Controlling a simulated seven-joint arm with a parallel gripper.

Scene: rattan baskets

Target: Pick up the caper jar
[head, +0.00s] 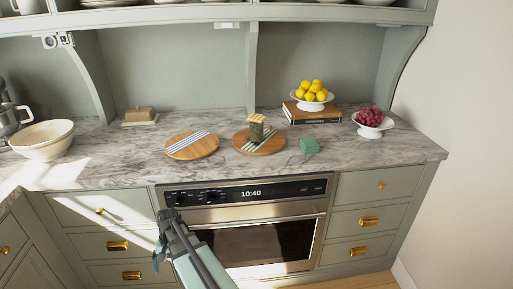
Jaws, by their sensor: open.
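A small dark green jar (256,132) with a pale yellowish top, likely the caper jar, stands upright on the right round wooden board (275,146). A striped cloth lies on that board around the jar's base. My gripper (168,217) is at the end of my arm at the bottom, in front of the oven and well apart from the jar. It is small and dark in this view. It is open, with nothing seen in it.
A second round board (180,152) with a striped cloth lies left. A green stack (309,145) sits right of the jar. Behind are books (310,117), a lemon bowl (312,105) and a grape bowl (369,132). Bowls (42,141) stand far left. The counter's front strip is mostly clear.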

